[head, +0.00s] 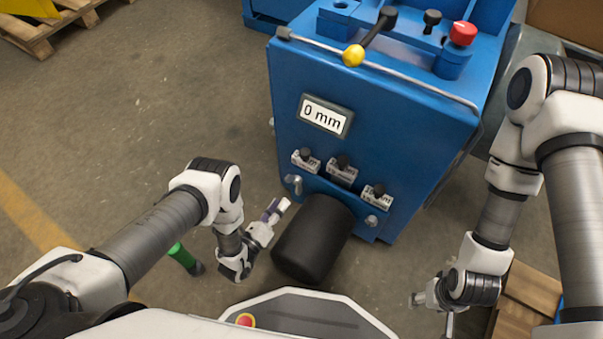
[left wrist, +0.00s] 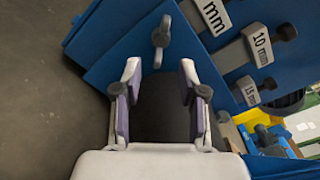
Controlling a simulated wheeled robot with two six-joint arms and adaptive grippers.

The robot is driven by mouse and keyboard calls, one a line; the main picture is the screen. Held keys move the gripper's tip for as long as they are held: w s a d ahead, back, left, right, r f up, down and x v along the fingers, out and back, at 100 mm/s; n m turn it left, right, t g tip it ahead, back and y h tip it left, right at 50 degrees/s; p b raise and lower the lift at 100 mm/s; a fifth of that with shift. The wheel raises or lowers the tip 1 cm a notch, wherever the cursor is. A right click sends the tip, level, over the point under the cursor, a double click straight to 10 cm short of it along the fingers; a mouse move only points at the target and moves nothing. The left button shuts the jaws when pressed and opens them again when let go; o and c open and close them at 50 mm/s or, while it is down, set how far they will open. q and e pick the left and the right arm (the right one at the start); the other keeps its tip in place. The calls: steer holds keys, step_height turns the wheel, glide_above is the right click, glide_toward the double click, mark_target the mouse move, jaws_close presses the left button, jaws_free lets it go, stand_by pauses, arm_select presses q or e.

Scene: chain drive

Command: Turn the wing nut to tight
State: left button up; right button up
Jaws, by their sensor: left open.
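A grey wing nut (head: 293,184) sits low on the left of the blue machine's front face. It shows upright in the left wrist view (left wrist: 161,40), beyond and between the fingertips. A second grey knob-like fitting (head: 371,220) sits on the right of the black cylinder. My left gripper (head: 276,209) is open and empty, just short of the wing nut and beside the cylinder; its fingers (left wrist: 160,78) do not touch the nut. My right gripper (head: 432,308) hangs at the lower right, fingers apart, away from the machine.
The black cylinder (head: 313,240) juts out from the machine (head: 400,130) below the nut. A yellow-knobbed lever (head: 354,55) and red knob (head: 463,33) are on top. Floor left is mostly clear.

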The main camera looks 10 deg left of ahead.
mark_target(295, 183)
arm_select(q)
steer(key=b+x, duration=0.3)
steer(key=x, duration=0.5)
steer(key=shift+s, duration=0.1)
jaws_close()
